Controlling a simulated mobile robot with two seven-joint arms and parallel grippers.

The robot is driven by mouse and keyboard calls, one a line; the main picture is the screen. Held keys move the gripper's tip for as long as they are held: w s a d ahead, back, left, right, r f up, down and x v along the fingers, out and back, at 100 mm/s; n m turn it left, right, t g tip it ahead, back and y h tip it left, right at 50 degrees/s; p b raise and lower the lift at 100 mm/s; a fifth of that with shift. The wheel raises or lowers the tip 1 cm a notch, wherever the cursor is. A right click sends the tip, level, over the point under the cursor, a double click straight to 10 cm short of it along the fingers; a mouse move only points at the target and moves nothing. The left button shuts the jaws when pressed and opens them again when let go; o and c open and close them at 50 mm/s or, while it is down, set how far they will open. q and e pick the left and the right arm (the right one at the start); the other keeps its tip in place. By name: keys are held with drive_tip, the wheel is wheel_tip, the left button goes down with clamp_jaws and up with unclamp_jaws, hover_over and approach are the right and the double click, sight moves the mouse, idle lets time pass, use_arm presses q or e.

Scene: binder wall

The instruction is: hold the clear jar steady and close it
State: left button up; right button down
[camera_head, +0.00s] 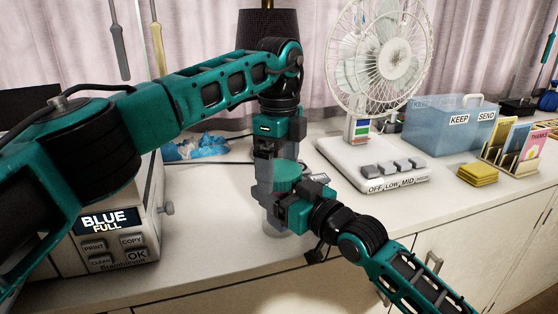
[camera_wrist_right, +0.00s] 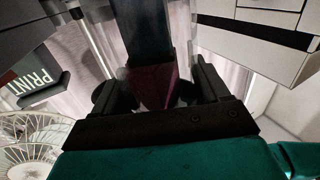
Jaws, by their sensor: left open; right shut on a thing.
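The clear jar (camera_head: 277,229) stands upright near the front edge of the counter, partly hidden by my right gripper. A round teal piece that looks like its lid (camera_head: 287,173) shows at the jar's upper part; I cannot tell whether it is seated. My right gripper (camera_head: 283,208) comes from the right and is shut on the jar's side. In the right wrist view, its dark fingers (camera_wrist_right: 160,92) sit on both sides of the see-through jar (camera_wrist_right: 105,45). My left gripper (camera_head: 277,158) points down from above, open, just over the teal piece. Contact there is unclear.
A label machine (camera_head: 118,240) stands to the left, with a blue crumpled bag (camera_head: 198,148) behind it. A white fan (camera_head: 372,175) stands right of the jar. A blue box (camera_head: 448,128), yellow pads (camera_head: 477,174) and a card rack (camera_head: 512,152) are farther right.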

use_arm(q)
drive_tip(key=shift+c, duration=0.4)
drive_tip(key=c, duration=0.8)
drive_tip(key=m, duration=0.4)
drive_tip(key=shift+c, duration=0.2)
drive_tip(key=m, duration=1.2)
drive_tip(key=o, duration=0.9)
